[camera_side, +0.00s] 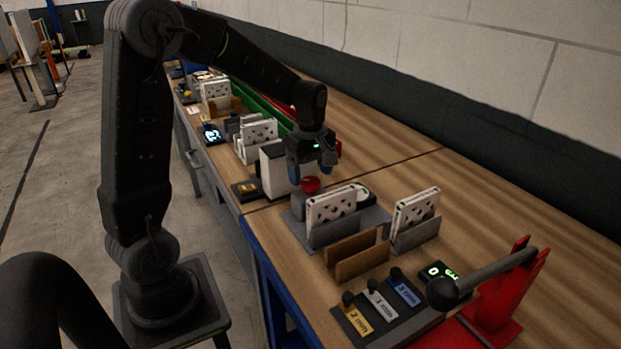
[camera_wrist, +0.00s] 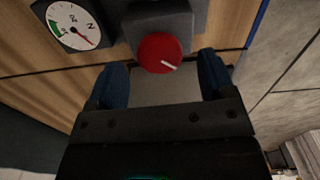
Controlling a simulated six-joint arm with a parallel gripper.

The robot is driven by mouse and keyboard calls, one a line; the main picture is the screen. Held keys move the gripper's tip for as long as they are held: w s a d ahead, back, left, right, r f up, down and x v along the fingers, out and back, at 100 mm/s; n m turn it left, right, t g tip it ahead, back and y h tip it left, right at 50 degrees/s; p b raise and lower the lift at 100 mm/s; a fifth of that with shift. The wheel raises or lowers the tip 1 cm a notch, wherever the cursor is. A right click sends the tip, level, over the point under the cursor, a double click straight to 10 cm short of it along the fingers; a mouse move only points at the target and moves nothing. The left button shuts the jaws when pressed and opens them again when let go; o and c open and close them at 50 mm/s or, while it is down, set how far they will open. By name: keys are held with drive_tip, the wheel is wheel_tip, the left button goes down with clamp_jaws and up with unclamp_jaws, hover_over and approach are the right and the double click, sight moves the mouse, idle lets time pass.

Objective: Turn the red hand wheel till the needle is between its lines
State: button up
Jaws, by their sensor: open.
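The red hand wheel (camera_wrist: 158,54) with a white mark shows in the wrist view, on a dark grey block. In the side view the wheel (camera_side: 310,185) is just below my gripper (camera_side: 309,172). My gripper (camera_wrist: 163,76) is open, its two blue fingers spread to either side of the wheel's near edge, with nothing between them that I can see held. The white dial (camera_wrist: 66,17) is at the upper left of the wrist view.
White filters (camera_side: 331,207) stand in grey holders right of the wheel, with a brown holder (camera_side: 357,254) in front. A white box (camera_side: 273,170) stands close left of my gripper. A red lever press (camera_side: 500,300) is at the front right. The bench's back right is clear.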

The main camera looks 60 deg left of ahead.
drive_tip(key=shift+f, duration=1.1)
drive_tip(key=c, duration=0.9)
drive_tip(key=shift+m, duration=0.4)
